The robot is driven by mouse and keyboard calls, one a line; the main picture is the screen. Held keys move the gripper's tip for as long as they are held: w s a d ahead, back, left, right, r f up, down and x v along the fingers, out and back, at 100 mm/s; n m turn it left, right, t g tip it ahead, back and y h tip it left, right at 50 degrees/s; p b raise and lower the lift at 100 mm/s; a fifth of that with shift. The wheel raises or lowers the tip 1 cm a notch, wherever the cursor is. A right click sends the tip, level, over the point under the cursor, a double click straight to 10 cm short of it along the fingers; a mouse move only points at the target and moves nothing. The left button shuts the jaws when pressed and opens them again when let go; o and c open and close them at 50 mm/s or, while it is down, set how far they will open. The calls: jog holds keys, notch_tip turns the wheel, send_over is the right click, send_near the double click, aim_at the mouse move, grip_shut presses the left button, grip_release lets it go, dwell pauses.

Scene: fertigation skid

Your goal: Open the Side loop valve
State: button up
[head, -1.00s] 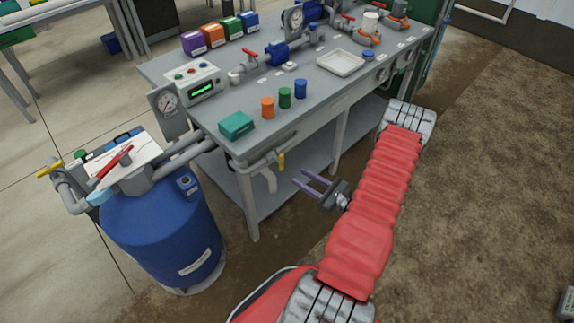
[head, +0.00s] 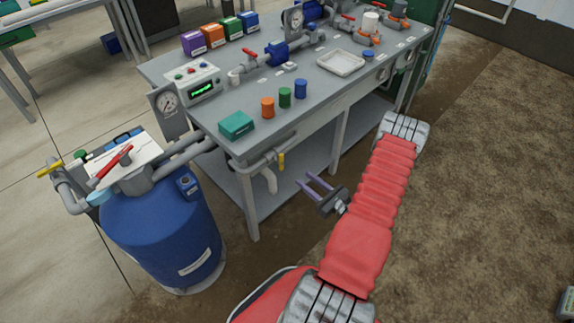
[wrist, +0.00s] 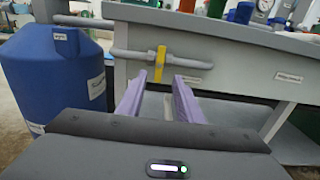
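A valve with a yellow lever (head: 281,162) sits on a grey pipe along the near end of the bench. The lever hangs down, across the horizontal pipe. It also shows in the wrist view, where the yellow lever (wrist: 160,63) is ahead of and between the fingertips. A white label is on the bench to its right, too small to read, so I cannot confirm the valve's name. My gripper (head: 305,180) is open and empty, with purple fingers. It is right of the lever and apart from it. It also shows in the wrist view (wrist: 160,84).
A blue tank (head: 160,232) stands left of the lever, with a red lever (head: 113,168) and a yellow lever (head: 49,169) on its top pipework. The bench top (head: 262,133) holds coloured caps and a teal box (head: 236,124).

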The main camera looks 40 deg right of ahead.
aim_at(283, 162)
jog(key=w, duration=1.1)
jog(key=shift+w+a, duration=0.15)
jog(key=shift+c, duration=0.5)
grip_shut()
